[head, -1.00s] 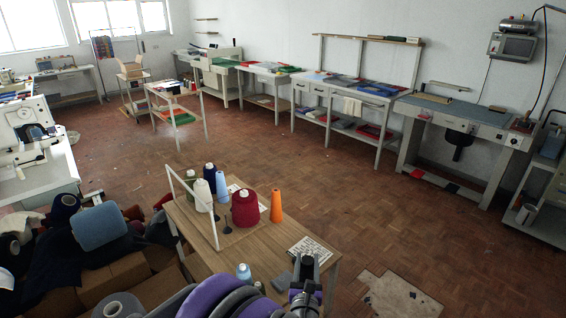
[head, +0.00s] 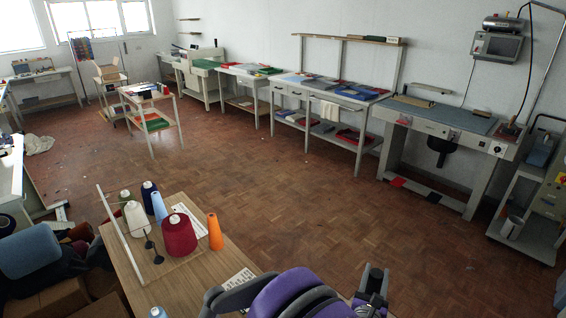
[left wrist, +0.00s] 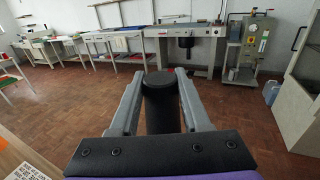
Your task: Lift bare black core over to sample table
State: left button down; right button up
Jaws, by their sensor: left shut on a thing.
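My left gripper (head: 374,275) shows at the bottom of the head view, beyond the right side of the cone table. In the left wrist view its two grey fingers (left wrist: 160,88) are shut on the bare black core (left wrist: 160,110), a dark cylinder with a round end. The core is held clear of the floor; in the head view it is hard to tell from the dark gripper. Along the back wall a long table (head: 316,88) carries folded fabric pieces in blue, red and grey; I cannot tell whether it is the sample table. My right gripper is not in view.
The cone table (head: 235,262) close on the left holds an orange cone (head: 215,232), a red cone (head: 179,235) and several others. A grey-topped workbench (head: 440,115) stands at the back right, beside a metal cart (head: 525,215). The parquet floor between is clear.

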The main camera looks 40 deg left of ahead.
aim_at(160, 211)
jog(key=i+l+u, duration=0.2)
jog(key=i, duration=0.45)
jog(key=i+l+u, duration=0.2)
jog(key=i, duration=0.45)
jog(key=i+j+u, duration=0.1)
jog(key=i+u, duration=0.85)
jog(key=u, duration=0.2)
jog(key=i+j+u, duration=0.15)
jog(key=i+u, duration=0.6)
jog(key=u, duration=0.2)
jog(key=i+u, duration=0.45)
jog(key=k+l, duration=0.05)
